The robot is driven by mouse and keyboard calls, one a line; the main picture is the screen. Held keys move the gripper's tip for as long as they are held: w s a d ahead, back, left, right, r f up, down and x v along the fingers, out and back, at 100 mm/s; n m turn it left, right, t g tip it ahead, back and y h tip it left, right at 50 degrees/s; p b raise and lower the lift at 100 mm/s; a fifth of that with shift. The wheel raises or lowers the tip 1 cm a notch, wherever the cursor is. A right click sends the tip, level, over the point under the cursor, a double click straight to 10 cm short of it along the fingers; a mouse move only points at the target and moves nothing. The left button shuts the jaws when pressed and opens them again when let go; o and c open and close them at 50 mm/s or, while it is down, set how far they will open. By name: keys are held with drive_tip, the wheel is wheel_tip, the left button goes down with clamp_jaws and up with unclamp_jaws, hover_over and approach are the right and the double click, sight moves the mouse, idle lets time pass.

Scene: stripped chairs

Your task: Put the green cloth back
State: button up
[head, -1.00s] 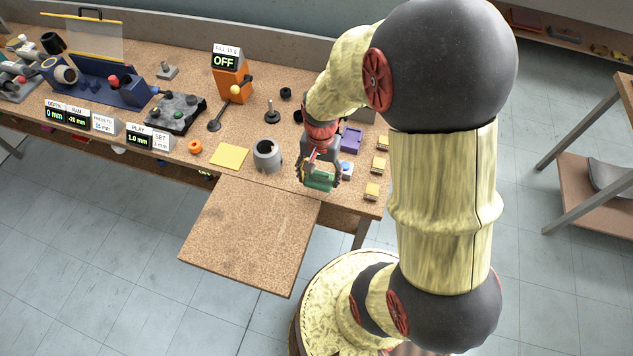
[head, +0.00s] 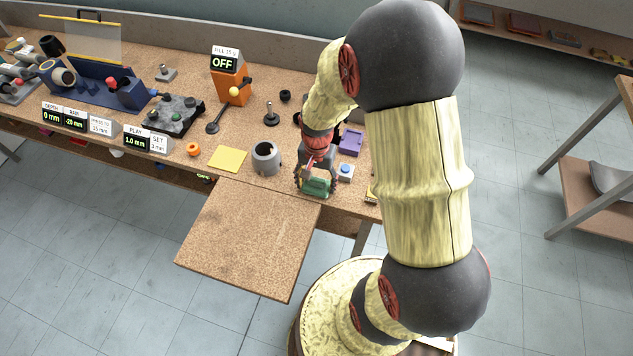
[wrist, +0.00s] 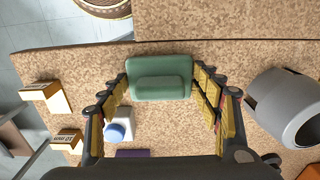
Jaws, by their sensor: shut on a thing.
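The green cloth (head: 318,183) is a small folded pad near the front edge of the workbench (head: 330,200). My gripper (head: 315,178) is above it and shut on it. In the wrist view the green cloth (wrist: 160,80) lies between the two yellow-padded fingers of my gripper (wrist: 163,88). Whether the cloth touches the bench top or hangs just above it I cannot tell.
A grey cup (head: 265,158) and a flat yellow sheet (head: 228,158) are to the left. A small block with a blue button (head: 345,171) and a purple tray (head: 350,142) are to the right. A bare board (head: 250,238) juts out in front.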

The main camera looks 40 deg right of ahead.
drive_tip(key=o, duration=1.3)
wheel_tip(320, 180, up, 12)
drive_tip(key=p, duration=0.4)
wheel_tip(320, 180, up, 11)
drive_tip(key=n+t, duration=0.2)
drive_tip(key=n, duration=0.2)
hover_over(317, 179)
drive_tip(key=s+a, duration=0.2)
drive_tip(key=a, duration=0.3)
drive_tip(key=s+a+r+n+t, duration=0.1)
drive_tip(key=s+a+r+n, duration=0.1)
drive_tip(key=s+r, duration=0.1)
drive_tip(key=s+a+r+n+t, duration=0.1)
drive_tip(key=s+a+r+n, duration=0.1)
drive_tip(key=s+r, duration=0.2)
drive_tip(key=s+a+r+n+t, duration=0.1)
drive_tip(key=s+a+r+n, duration=0.1)
drive_tip(key=s+a+r, duration=0.1)
drive_tip(key=shift+s+a+r+t, duration=0.1)
drive_tip(key=shift+s+r+t, duration=0.05)
drive_tip(key=shift+r+t, duration=0.2)
